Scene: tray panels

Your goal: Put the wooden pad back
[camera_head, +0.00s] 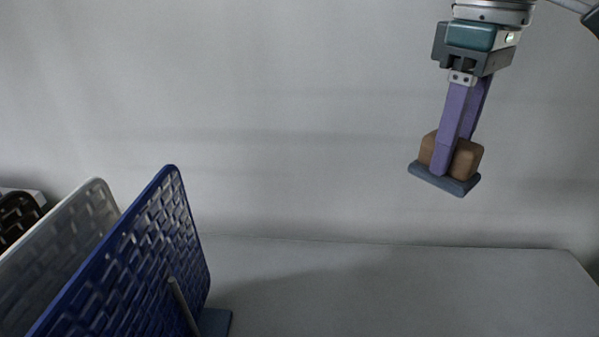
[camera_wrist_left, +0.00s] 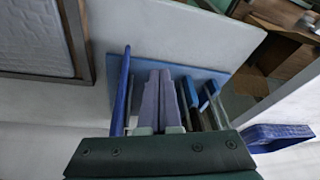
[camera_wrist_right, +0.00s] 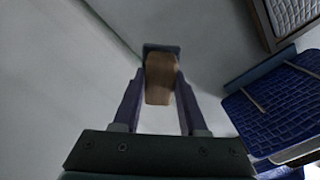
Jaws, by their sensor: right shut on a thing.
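The wooden pad (camera_head: 467,163), a brown block on a dark grey-blue base plate, hangs in the air at the upper right of the head view. My right gripper (camera_head: 450,165) is shut on its brown block from above, with the base plate below the fingertips. In the right wrist view the pad (camera_wrist_right: 160,80) sits between the two purple fingers. My left gripper (camera_wrist_left: 160,90) shows only in its wrist view; its purple fingers are together with nothing visible between them, over a blue rack base.
A blue tray panel (camera_head: 135,255) and a white one (camera_head: 60,245) stand tilted at the left of the head view, with a grey rod in front. The grey table (camera_head: 400,290) below the pad is clear.

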